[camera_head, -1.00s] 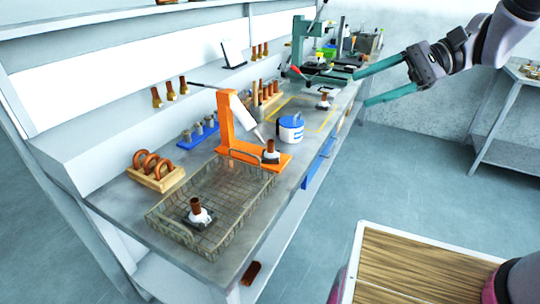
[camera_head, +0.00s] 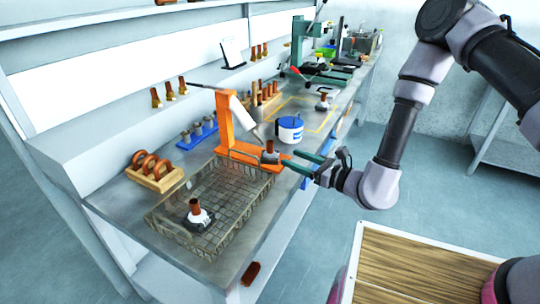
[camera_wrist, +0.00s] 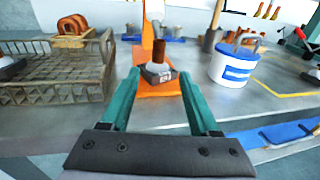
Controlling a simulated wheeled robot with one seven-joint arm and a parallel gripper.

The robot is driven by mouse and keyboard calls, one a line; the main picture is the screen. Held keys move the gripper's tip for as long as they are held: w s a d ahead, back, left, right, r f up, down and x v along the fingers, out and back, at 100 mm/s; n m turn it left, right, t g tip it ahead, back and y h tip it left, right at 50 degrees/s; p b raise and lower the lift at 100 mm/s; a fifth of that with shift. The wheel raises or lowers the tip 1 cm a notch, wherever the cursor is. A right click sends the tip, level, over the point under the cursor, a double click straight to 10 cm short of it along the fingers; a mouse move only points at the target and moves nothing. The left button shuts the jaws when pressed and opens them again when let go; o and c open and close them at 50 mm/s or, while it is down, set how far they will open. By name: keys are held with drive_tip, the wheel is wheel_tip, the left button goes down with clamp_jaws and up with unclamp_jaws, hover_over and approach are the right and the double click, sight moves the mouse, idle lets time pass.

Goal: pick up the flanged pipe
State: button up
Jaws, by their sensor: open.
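A flanged pipe (camera_head: 270,153), a brown tube on a white and dark square flange, stands upright on the base of the orange stand (camera_head: 226,120). In the wrist view the flanged pipe (camera_wrist: 159,72) appears between my fingertips, slightly beyond them. My gripper (camera_head: 289,158) is open and empty, with its green fingers pointing at this pipe from the front right. In the wrist view my gripper (camera_wrist: 158,76) has both fingers spread. A similar pipe (camera_head: 197,214) stands in the mesh basket, and another (camera_head: 323,101) stands farther back by the yellow outline.
The mesh basket (camera_head: 160,222) sits left of the orange stand at the bench's front. A white and blue tub (camera_head: 290,130) stands close to the right. A wooden holder with brown rings (camera_head: 155,178) is behind the basket. A wooden-topped surface (camera_head: 420,262) is front right.

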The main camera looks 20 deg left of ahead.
sight(270, 155)
drive_tip(key=x, duration=0.9)
drive_tip(key=shift+a+r, duration=0.15)
drive_tip(key=shift+a, duration=0.15)
clamp_jaws()
idle(1.1)
